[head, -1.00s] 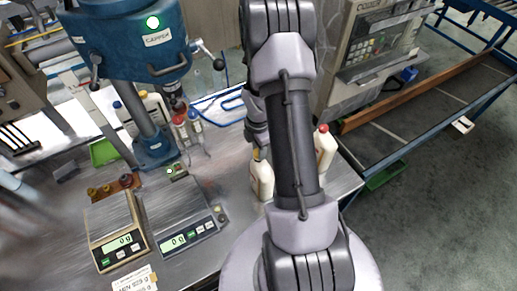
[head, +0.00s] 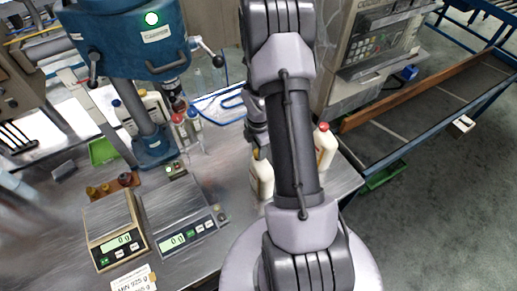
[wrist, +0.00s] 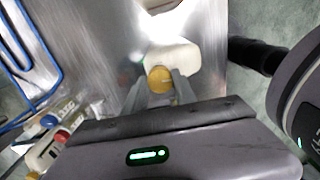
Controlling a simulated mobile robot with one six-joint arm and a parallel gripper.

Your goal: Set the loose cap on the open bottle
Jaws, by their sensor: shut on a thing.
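My gripper (wrist: 160,92) is shut on a yellow cap (wrist: 159,78), with one finger on each side of it. The cap lies over the top of a white bottle (wrist: 178,56) in the wrist view. I cannot tell whether the cap is seated on the neck or just above it. In the head view the white bottle (head: 262,180) stands upright on the steel table, partly behind my arm. My gripper in the head view (head: 258,145) is mostly hidden by the arm.
A red-capped white bottle (head: 324,148) stands right of my arm.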

